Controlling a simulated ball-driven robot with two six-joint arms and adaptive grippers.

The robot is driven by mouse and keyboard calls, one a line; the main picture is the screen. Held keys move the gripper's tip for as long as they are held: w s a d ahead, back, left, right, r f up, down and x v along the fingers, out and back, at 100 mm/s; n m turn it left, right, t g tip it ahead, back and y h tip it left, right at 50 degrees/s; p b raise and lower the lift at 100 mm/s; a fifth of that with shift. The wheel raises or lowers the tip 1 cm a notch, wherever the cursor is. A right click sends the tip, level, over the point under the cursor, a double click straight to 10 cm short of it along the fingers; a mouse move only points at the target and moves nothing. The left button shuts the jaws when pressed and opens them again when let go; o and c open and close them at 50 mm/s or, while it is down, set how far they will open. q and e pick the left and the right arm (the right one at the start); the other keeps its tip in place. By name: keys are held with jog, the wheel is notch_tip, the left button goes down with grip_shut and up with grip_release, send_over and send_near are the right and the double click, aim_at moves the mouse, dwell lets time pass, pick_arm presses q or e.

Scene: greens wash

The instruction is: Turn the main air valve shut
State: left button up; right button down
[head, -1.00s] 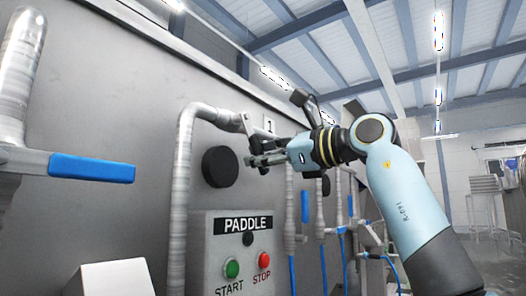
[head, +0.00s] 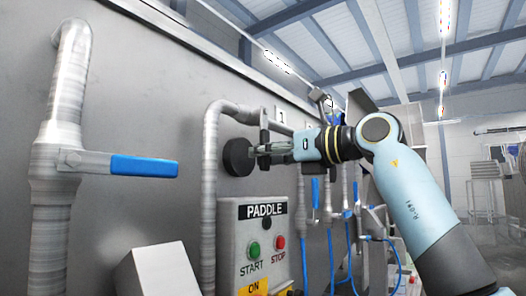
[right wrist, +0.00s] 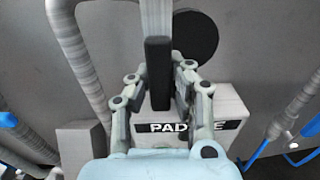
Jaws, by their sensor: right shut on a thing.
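My right gripper (head: 262,151) is at the panel wall, just below the bent end of a metal pipe (head: 228,108). In the right wrist view its fingers (right wrist: 157,85) are closed around a dark handle (right wrist: 158,65), which continues upward as a light grey bar (right wrist: 156,18). I take this to be the air valve's lever. In the head view the fingers mostly hide the handle, and a short grey upright piece (head: 264,124) shows above them. A black round disc (head: 238,157) lies just left of the fingers. My left gripper is not in view.
The PADDLE box (head: 265,225), with green START and red STOP buttons, sits below the gripper. A blue-handled lever (head: 145,166) juts from a thick pipe (head: 62,150) at left. Thinner pipes and blue hoses (head: 331,255) run right of the box.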

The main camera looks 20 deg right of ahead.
jog(key=shift+f, duration=0.2)
jog(key=c, duration=1.2)
grip_release()
jog(key=shift+r, duration=0.1)
jog(key=shift+o, duration=0.2)
jog(key=v, duration=1.2)
